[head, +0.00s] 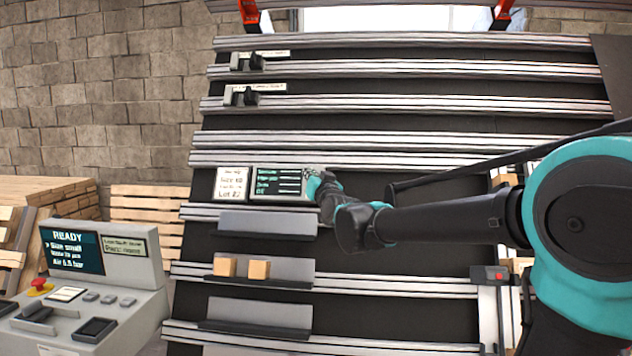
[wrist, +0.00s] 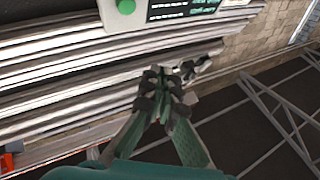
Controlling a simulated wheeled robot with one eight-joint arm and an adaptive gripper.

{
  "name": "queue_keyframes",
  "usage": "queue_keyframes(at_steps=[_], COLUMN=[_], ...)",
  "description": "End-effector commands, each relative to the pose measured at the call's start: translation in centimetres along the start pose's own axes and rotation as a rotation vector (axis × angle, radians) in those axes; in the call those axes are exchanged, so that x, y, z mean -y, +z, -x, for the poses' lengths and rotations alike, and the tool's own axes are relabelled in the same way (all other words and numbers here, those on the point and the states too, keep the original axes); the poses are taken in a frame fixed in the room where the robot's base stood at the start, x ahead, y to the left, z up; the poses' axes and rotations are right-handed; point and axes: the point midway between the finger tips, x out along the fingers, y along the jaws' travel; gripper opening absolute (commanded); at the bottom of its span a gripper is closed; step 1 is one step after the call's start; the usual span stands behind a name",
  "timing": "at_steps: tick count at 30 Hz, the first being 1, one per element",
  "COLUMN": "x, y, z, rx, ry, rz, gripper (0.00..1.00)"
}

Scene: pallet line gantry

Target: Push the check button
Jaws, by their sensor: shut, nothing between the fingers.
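A round green button (wrist: 126,6) sits on a light panel beside a dark text display in the wrist view, at the top edge. No label on the button is readable. In the head view the dark display (head: 278,184) is mounted on the rack, and my gripper (head: 318,187) is at its right end, covering part of the panel there. I cannot make out the green button clearly in the head view. My gripper (wrist: 165,78) is shut and empty in the wrist view, its fingertips below and right of the button in the picture, apart from it.
A white lot card (head: 232,184) is left of the display. Rails and shelves lie below, one with two tan blocks (head: 243,267). A console (head: 90,285) with a READY screen and red knob (head: 40,285) stands at left.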

Motion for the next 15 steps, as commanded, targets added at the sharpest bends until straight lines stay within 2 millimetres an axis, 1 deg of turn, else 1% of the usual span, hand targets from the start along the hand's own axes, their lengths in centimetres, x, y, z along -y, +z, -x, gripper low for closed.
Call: queue_keyframes(at_steps=[11, 15], x=[0.1, -0.17], y=[-0.14, 0.12], z=[-0.11, -0.51], rx=[-0.005, -0.005], ry=[-0.001, -0.001], rz=[-0.001, 0.0], gripper=[0.0, 0.0])
